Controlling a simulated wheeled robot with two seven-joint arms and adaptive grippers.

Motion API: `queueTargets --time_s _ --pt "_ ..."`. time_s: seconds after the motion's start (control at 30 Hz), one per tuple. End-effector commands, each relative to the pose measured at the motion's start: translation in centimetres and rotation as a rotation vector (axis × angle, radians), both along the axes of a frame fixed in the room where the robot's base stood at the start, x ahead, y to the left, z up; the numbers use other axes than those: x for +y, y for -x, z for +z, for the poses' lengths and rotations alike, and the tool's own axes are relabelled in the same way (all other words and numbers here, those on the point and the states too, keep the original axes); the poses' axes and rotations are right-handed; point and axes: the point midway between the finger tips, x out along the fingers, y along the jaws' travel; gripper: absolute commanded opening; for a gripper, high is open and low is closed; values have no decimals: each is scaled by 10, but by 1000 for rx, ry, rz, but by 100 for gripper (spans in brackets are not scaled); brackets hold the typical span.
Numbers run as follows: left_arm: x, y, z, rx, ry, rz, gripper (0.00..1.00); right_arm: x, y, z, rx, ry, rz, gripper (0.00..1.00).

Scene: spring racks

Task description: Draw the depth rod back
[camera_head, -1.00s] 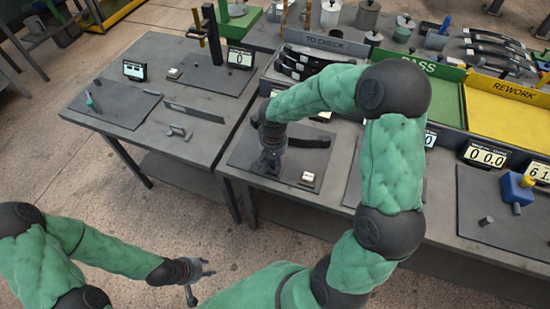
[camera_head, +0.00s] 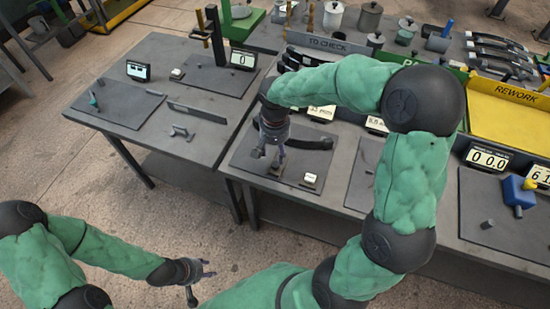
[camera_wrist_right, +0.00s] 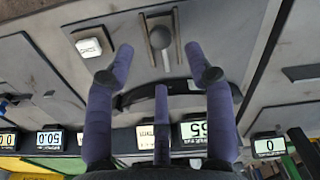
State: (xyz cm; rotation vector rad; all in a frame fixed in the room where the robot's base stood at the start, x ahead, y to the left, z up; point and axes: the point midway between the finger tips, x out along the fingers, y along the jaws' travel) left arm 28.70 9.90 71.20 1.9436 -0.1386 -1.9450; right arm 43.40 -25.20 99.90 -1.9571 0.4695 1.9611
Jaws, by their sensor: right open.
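What looks like the depth rod (camera_wrist_right: 164,60) is a pale thin rod with a dark round knob, lying between two rails on a grey plate in the right wrist view. My right gripper (camera_wrist_right: 160,52) is open. Its two purple fingers stand apart on either side of the rod and its third finger is below it, with no contact visible. In the head view my right gripper (camera_head: 269,157) hangs over the front of the middle station and partly hides the rod's fixture. My left gripper (camera_head: 201,276) is open and empty, low in front of the tables.
A black curved leaf (camera_wrist_right: 180,97) lies across the plate close to my right fingers. A small white-topped block (camera_wrist_right: 95,47) sits beside the rails. Digital displays (camera_wrist_right: 192,130) stand behind. A yellow rework tray (camera_head: 510,105) is at right.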

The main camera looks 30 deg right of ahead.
Motion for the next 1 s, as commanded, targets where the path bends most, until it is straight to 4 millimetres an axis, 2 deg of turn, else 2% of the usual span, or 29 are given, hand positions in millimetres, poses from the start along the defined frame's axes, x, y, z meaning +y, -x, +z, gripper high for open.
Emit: queueTargets --time_s 0.1,0.3,1.0 --pt "0 0 0 0 0 0 40 0 -1 21 -4 0 0 54" --pt "0 0 0 0 0 0 40 0 0 42 -1 0 1 54" --pt "0 0 0 0 0 0 40 0 0 46 0 0 0 54"
